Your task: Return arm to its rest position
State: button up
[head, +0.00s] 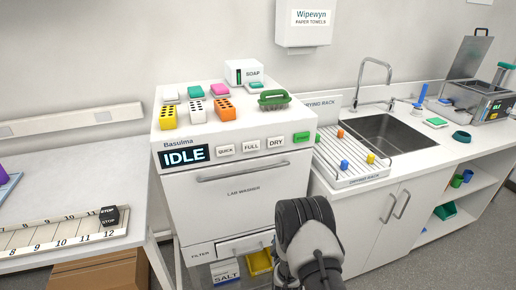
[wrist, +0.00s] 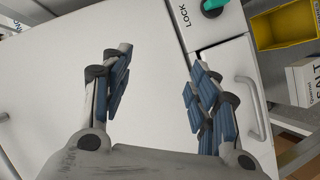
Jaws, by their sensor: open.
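My gripper (wrist: 157,68) is open in the wrist view, its two blue-padded fingers spread apart with nothing between them. A white panel lies beyond the fingers, with a green knob (wrist: 213,5) marked LOCK at the top. A white handle (wrist: 252,108) is to the right of the right finger. In the head view my arm reaches in at the bottom centre, in front of the lab washer (head: 240,205). The fingers cannot be made out there, and the arm hides the washer's lower right part.
The washer display (head: 185,155) reads IDLE. A yellow bin (head: 259,262) and a salt box (head: 225,272) are low by the washer, close to my arm. The drying rack (head: 352,160) and sink (head: 385,134) are to the right. A left table (head: 70,190) bears a numbered strip.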

notch_tip(320, 180, up, 23)
jog(key=s+m+g+y, duration=0.1)
jog(key=s+m+g, duration=0.2)
jog(key=m+g, duration=0.15)
jog(key=s+d+r+m+g, duration=0.2)
jog(key=s+r+m, duration=0.1)
jog(key=s+r, duration=0.8)
jog(key=s+d+r+m+g, duration=0.1)
jog(key=s+m, duration=0.1)
jog(key=s, duration=1.2)
jog(key=s+d+r+m+g, duration=0.1)
jog(key=s+m+g, duration=0.1)
jog(key=s, duration=1.2)
jog(key=shift+d+r, duration=0.2)
jog(key=shift+r, duration=0.05)
